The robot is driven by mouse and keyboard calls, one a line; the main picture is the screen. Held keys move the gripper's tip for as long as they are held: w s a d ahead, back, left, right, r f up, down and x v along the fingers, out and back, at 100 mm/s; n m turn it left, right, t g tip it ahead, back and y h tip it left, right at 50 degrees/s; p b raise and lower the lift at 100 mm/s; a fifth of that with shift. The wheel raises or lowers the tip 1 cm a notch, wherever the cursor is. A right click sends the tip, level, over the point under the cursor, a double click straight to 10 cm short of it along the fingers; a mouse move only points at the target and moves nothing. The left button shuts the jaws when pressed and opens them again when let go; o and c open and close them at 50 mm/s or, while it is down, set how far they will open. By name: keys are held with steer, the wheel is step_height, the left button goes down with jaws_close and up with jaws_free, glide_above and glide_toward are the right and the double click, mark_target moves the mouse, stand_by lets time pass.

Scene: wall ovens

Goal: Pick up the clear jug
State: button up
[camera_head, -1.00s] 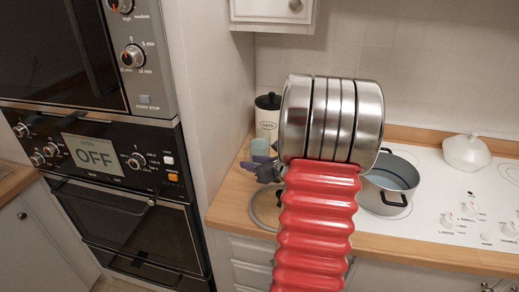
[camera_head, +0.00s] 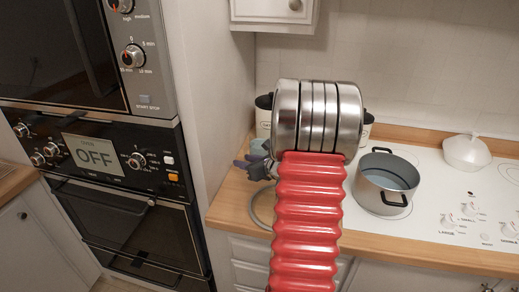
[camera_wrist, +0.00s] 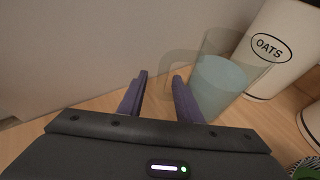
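The clear jug (camera_wrist: 218,82) stands on the wooden counter in the wrist view, see-through with pale blue-green contents. Its handle (camera_wrist: 167,62) points left. My gripper (camera_wrist: 160,88) is open and empty, with two purple fingers. The right finger overlaps the jug's lower left side in the picture; I cannot tell if they touch. The left finger is clear of the jug. In the head view, the jug (camera_head: 258,147) is a small pale shape behind my gripper (camera_head: 241,163), mostly hidden by my arm.
A cream OATS canister (camera_wrist: 272,48) stands close behind the jug on its right. A grey pot (camera_head: 386,184) and a white lidded dish (camera_head: 466,152) are on the hob. The tall oven cabinet wall (camera_head: 214,90) borders the counter on the left.

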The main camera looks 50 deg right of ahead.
jaws_close()
stand_by(1.2)
